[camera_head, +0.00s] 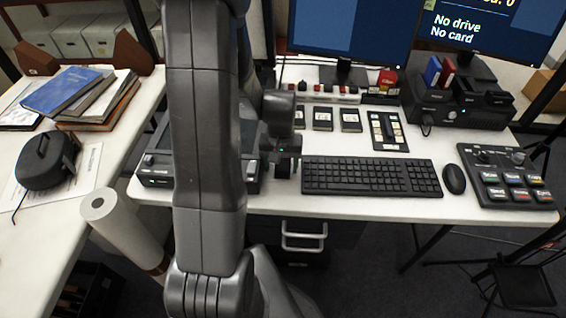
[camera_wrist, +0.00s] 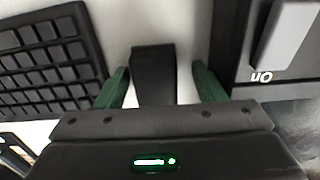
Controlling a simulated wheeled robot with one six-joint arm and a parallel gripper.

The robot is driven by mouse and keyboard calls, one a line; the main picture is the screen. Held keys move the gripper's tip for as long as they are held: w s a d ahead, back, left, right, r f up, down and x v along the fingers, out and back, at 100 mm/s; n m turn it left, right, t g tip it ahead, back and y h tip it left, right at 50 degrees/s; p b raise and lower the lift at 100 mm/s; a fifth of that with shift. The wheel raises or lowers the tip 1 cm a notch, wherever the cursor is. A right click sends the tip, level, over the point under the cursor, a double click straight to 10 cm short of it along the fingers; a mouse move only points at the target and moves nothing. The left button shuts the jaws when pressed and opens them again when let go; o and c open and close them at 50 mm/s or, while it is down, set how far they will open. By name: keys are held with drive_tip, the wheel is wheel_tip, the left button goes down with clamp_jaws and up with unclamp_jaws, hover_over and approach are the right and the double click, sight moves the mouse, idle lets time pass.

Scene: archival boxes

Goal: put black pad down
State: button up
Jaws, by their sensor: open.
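A small black block, which looks like the black pad (camera_wrist: 152,60), shows in the wrist view on the white table between my two green fingers. My gripper (camera_wrist: 161,86) is open around it, with a light gap on the right and a narrower one on the left. I cannot tell whether either finger touches it. In the head view my gripper (camera_head: 283,160) is low over the table, just left of the keyboard (camera_head: 370,177). The pad is hard to pick out there among the dark gripper parts.
A dark device (camera_head: 158,168) stands left of my gripper, partly behind my arm. Black cartridges (camera_head: 323,119) lie behind the keyboard. A mouse (camera_head: 453,179) and a button panel (camera_head: 508,176) are at the right. A white strip of table is bare before the keyboard.

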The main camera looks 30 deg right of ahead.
sight(282, 164)
wheel_tip(282, 164, up, 12)
drive_tip(key=p, duration=0.1)
drive_tip(key=shift+d, duration=0.25)
wheel_tip(282, 164, down, 13)
drive_tip(key=shift+f+b, duration=0.1)
drive_tip(key=shift+b, duration=0.9)
drive_tip(key=shift+r+p, duration=0.55)
drive_tip(key=shift+r, duration=0.85)
